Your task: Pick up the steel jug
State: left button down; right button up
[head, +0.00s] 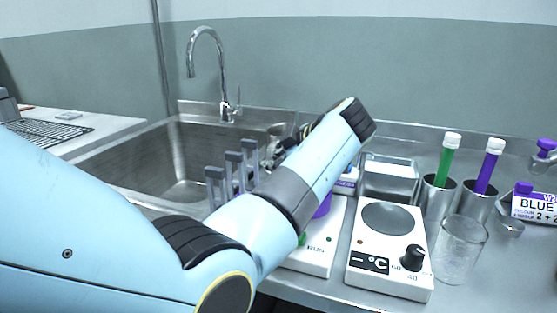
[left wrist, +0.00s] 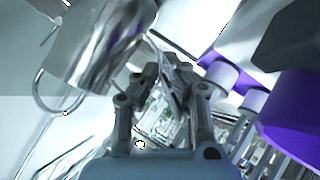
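A shiny steel vessel that looks like the jug (left wrist: 105,45) fills the upper left of the left wrist view, close to the camera and beside my left gripper (left wrist: 162,68). Its body is not seen between the fingers. I cannot pick the jug out in the head view, where my forearm covers the middle of the counter. My left gripper (head: 283,150) is partly hidden behind that forearm, near the sink's right edge. In the left wrist view its fingertips come close together, but whether they are fully shut or hold something thin is unclear. My right gripper is not in view.
A sink (head: 140,160) with a faucet (head: 207,50) lies behind. Right of my arm stand a hot plate (head: 388,262), a metal tray (head: 388,176), a glass beaker (head: 460,250), and two steel cups holding a green tube (head: 446,160) and a purple tube (head: 487,168).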

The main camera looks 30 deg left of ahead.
aim_at(271, 147)
pick_arm(q)
jog(key=shift+r, duration=1.05)
jog(key=shift+w+d+r, duration=0.15)
jog(key=shift+r, duration=0.45)
jog(key=shift+w+d+r, duration=0.1)
jog(key=shift+w+r, duration=0.05)
jog(key=shift+r, duration=0.45)
jog(key=w+d+r+b, duration=0.2)
jog(key=w+d+r, duration=0.4)
jog(key=w+d, duration=0.1)
jog(key=shift+w+d+r+b, duration=0.15)
jog(key=shift+d+r+b, duration=0.1)
jog(key=shift+d+b, duration=0.25)
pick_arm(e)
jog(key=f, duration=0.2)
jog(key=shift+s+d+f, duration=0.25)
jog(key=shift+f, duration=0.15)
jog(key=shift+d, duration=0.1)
